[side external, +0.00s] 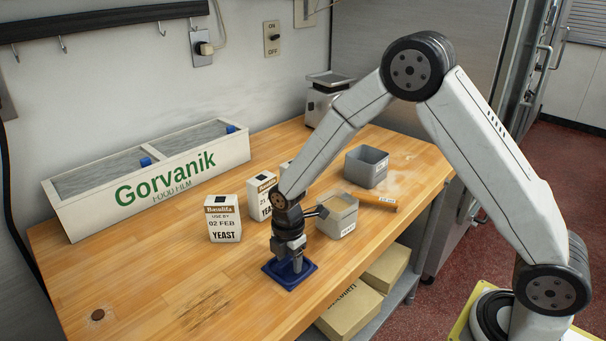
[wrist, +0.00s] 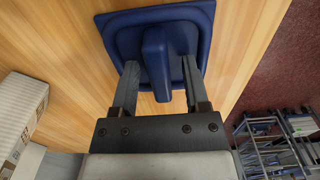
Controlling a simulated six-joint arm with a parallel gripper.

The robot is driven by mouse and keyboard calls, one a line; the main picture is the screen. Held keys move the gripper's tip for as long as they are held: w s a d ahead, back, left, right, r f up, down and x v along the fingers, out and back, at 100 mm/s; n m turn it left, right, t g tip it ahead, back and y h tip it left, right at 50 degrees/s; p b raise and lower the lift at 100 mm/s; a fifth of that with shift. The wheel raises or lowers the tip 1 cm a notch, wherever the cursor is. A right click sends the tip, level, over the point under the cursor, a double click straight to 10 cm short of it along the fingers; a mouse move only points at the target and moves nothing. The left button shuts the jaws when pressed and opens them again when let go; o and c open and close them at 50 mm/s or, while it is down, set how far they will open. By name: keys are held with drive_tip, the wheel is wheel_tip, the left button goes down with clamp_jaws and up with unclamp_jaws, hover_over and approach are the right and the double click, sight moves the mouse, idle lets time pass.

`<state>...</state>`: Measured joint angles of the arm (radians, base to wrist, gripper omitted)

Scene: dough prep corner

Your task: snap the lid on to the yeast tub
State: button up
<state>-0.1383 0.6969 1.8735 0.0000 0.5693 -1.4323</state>
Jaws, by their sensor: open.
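The blue lid (side external: 298,277) lies flat on the wooden worktop near its front edge. In the wrist view the lid (wrist: 205,22) shows its raised rim and an upright handle (wrist: 154,50). My gripper (side external: 290,266) is directly over the lid, pointing down. In the wrist view my gripper (wrist: 160,66) is open, with one finger on each side of the handle and a gap showing beside it. A grey tub (side external: 337,218) with a small label stands just behind and right of the lid, partly hidden by my wrist. A second open grey tub (side external: 366,167) stands farther back.
Yeast cartons (side external: 224,219) stand left of my wrist. An orange-brown block (side external: 375,202) lies right of the labelled tub. A long food film box (side external: 150,182) lines the wall, and a scale (side external: 322,102) stands at the back. The worktop's front left is mostly clear.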

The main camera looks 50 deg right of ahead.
sight(289, 257)
drive_tip(key=shift+s+f, duration=0.1)
drive_tip(key=shift+f, duration=0.25)
drive_tip(key=c, duration=0.8)
drive_tip(key=shift+r, duration=2.1)
drive_tip(key=shift+r, duration=0.55)
wheel_tip(289, 257, up, 19)
drive_tip(key=w+d+m, duration=0.1)
drive_tip(key=w+d, duration=0.1)
drive_tip(key=d, duration=1.7)
drive_tip(key=shift+s+a+f, duration=0.1)
drive_tip(key=shift+s+f, duration=0.05)
drive_tip(key=shift+f, duration=1.2)
drive_tip(key=shift+s+f, duration=0.1)
drive_tip(key=shift+f, duration=1.2)
